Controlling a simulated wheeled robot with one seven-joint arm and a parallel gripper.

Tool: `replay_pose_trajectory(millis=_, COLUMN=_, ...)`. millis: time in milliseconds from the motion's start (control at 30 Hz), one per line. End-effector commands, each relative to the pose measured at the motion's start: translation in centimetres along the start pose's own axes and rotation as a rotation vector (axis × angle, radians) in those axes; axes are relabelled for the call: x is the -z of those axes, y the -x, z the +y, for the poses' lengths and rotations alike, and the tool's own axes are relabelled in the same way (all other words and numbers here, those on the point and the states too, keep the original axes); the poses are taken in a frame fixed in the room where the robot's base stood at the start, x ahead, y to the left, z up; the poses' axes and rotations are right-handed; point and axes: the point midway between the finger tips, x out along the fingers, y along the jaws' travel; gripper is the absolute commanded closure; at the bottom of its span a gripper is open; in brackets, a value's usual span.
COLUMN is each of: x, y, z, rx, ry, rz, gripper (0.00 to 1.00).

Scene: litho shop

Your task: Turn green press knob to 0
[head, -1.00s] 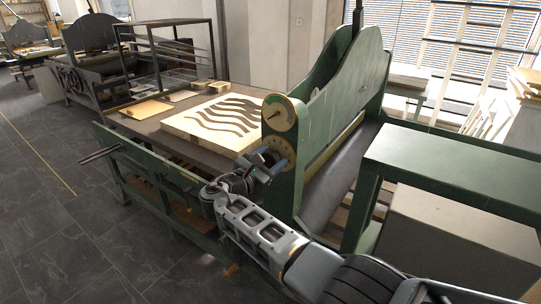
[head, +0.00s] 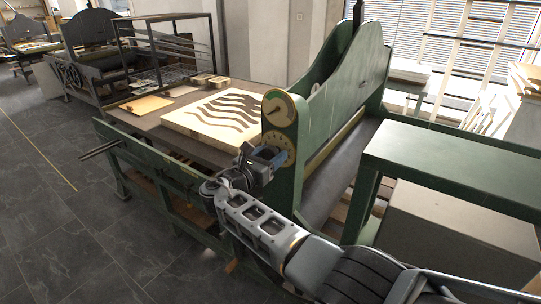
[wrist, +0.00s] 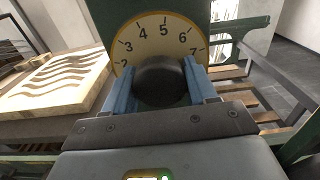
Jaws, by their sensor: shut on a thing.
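The green press (head: 288,190) stands in the middle of the head view, with a round gauge (head: 279,108) at the top of its end post. Below the gauge is a cream numbered dial (head: 281,146), partly hidden by my gripper (head: 270,158). In the wrist view the dial (wrist: 163,35) shows numbers from 2 to 7 along its upper arc; its lower part is hidden. My gripper (wrist: 163,88) is shut on the dark round knob (wrist: 160,78), with one blue finger on each side. The knob's pointer and its setting cannot be made out.
A pale stone slab (head: 215,118) with dark wavy stripes lies on the press bed left of the dial. A green side frame (head: 460,175) stands at the right. Dark floor (head: 50,220) is open at the left.

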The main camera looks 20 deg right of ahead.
Motion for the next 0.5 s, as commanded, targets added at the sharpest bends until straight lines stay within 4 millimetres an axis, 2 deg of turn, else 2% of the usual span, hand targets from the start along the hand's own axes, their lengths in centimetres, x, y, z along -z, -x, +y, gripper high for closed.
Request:
replay_pose_trajectory(millis=133, x=0.23, y=0.13, z=0.0, rx=-0.001, ry=0.003, rz=0.003, gripper=0.74)
replay_pose_trajectory(millis=167, x=0.23, y=0.13, z=0.0, rx=-0.001, ry=0.003, rz=0.003, gripper=0.41)
replay_pose_trajectory(millis=400, x=0.11, y=0.06, z=0.0, rx=-0.001, ry=0.001, rz=0.001, gripper=0.18)
replay_pose_trajectory(millis=500, x=0.08, y=0.04, z=0.0, rx=0.0, ry=0.0, rz=0.001, gripper=0.18)
